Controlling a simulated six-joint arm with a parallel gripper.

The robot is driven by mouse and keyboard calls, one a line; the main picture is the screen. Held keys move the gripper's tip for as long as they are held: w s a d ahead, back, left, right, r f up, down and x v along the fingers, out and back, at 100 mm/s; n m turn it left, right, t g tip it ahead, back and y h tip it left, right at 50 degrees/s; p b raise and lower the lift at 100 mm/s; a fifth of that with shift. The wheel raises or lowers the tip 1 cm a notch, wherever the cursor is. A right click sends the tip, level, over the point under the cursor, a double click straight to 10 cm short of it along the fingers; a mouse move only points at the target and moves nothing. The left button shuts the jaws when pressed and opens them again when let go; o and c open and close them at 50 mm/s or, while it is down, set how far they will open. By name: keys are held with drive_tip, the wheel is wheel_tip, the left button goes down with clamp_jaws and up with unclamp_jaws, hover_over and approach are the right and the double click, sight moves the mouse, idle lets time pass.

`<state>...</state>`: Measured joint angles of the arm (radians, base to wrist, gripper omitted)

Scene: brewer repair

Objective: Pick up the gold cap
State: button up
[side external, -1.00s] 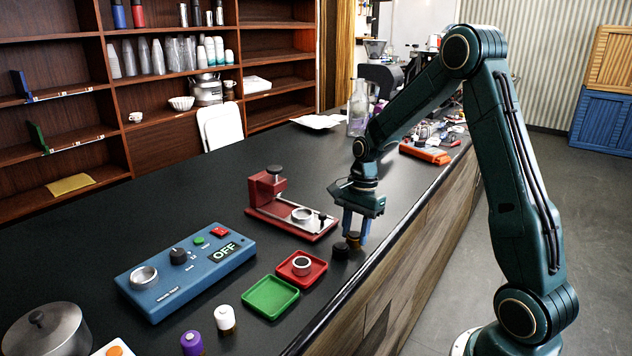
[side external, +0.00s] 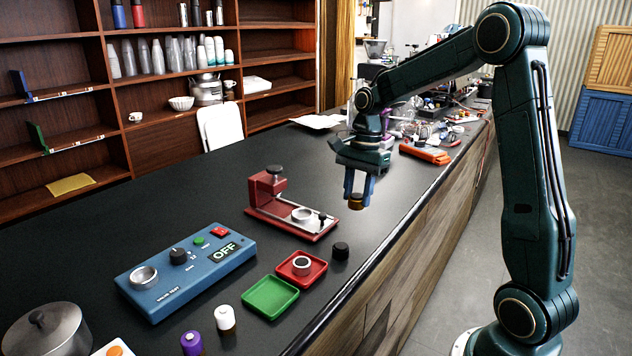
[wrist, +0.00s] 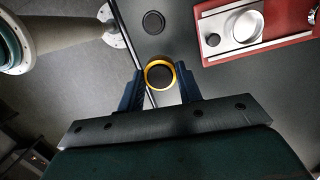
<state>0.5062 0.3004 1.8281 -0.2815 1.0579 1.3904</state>
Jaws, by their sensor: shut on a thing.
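The gold cap (side external: 356,202) is between the two blue fingers of my gripper (side external: 357,190), held above the dark counter. In the wrist view the gold cap (wrist: 160,74) shows as a gold ring with a dark centre, with the fingers of my gripper (wrist: 160,85) against both its sides. My gripper is shut on it. A black cap (side external: 341,251) stands on the counter below and to the left of the gold cap; it also shows in the wrist view (wrist: 153,22).
A red fixture (side external: 290,215) with a metal ring stands left of my gripper. A red tray (side external: 318,277) holding a ring part, a green tray (side external: 270,312) and a blue control box (side external: 185,290) reading OFF are nearer. An orange tray (side external: 425,153) lies farther back.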

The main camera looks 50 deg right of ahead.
sight(354, 195)
wheel_tip(354, 195, up, 10)
drive_tip(key=shift+f, duration=0.25)
idle(0.7)
drive_tip(key=w+f, duration=1)
drive_tip(key=w, duration=0.5)
drive_tip(key=shift+w+a+f, duration=0.2)
drive_tip(key=shift+w+f, duration=0.1)
drive_tip(key=shift+f, duration=0.1)
drive_tip(key=shift+f, duration=0.2)
drive_tip(key=shift+f, duration=1.95)
drive_tip(key=shift+f, duration=1.15)
idle(1.4)
